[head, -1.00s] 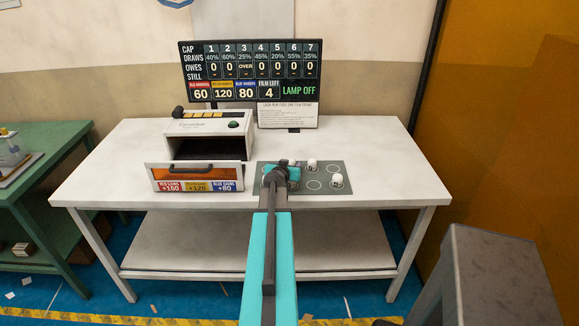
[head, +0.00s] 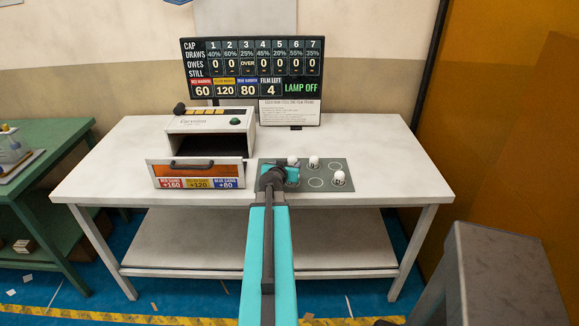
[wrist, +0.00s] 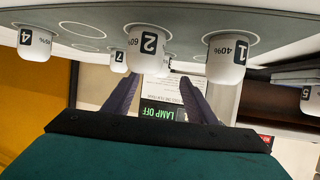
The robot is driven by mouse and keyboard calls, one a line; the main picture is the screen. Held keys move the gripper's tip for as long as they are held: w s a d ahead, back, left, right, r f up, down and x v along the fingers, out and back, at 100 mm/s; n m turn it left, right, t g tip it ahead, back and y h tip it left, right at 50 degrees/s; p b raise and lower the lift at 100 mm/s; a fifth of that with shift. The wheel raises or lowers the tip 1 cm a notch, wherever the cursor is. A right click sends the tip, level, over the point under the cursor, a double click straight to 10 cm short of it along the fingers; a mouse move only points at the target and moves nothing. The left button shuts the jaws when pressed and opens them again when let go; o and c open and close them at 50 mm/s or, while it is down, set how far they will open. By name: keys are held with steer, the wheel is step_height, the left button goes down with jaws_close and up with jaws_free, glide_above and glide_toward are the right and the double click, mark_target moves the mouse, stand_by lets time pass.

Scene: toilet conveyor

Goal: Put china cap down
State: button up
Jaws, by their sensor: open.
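White china caps stand on a grey mat (head: 316,184) marked with rings. In the head view one cap (head: 293,161) shows just behind my gripper (head: 281,174), another (head: 314,162) is right of it, and a third (head: 339,178) is at the right front. The wrist view looks upside down. There cap 2 (wrist: 147,48) is close to my open fingers (wrist: 160,88), with cap 1 (wrist: 231,58) on the right and cap 4 (wrist: 36,43) on the left. Cap 7 (wrist: 118,62) is farther off. I see nothing gripped; my arm hides part of the mat.
A cream machine (head: 211,128) with an open orange-fronted drawer (head: 198,172) stands left of the mat. A black score board (head: 252,70) stands behind, reading LAMP OFF. The white table (head: 385,150) is clear to the right. A grey block (head: 500,275) is at front right.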

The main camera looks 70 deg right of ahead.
steer(key=shift+b+v, duration=0.35)
steer(key=shift+v, duration=1.2)
steer(key=shift+r+p, duration=0.15)
steer(key=shift+p, duration=0.35)
steer(key=shift+s+a+p, duration=0.1)
steer(key=shift+a+p, duration=0.05)
steer(key=shift+p, duration=0.45)
steer(key=shift+a+r+p, duration=0.1)
steer(key=shift+p, duration=0.2)
steer(key=p, duration=0.1)
steer(key=a+p, duration=0.1)
steer(key=p, duration=0.1)
steer(key=shift+s+a+r+p, duration=0.1)
steer(key=shift+r+p, duration=0.2)
steer(key=shift+a+p, duration=0.3)
steer(key=shift+p, duration=0.45)
steer(key=shift+a+p, duration=0.15)
steer(key=shift+p, duration=0.15)
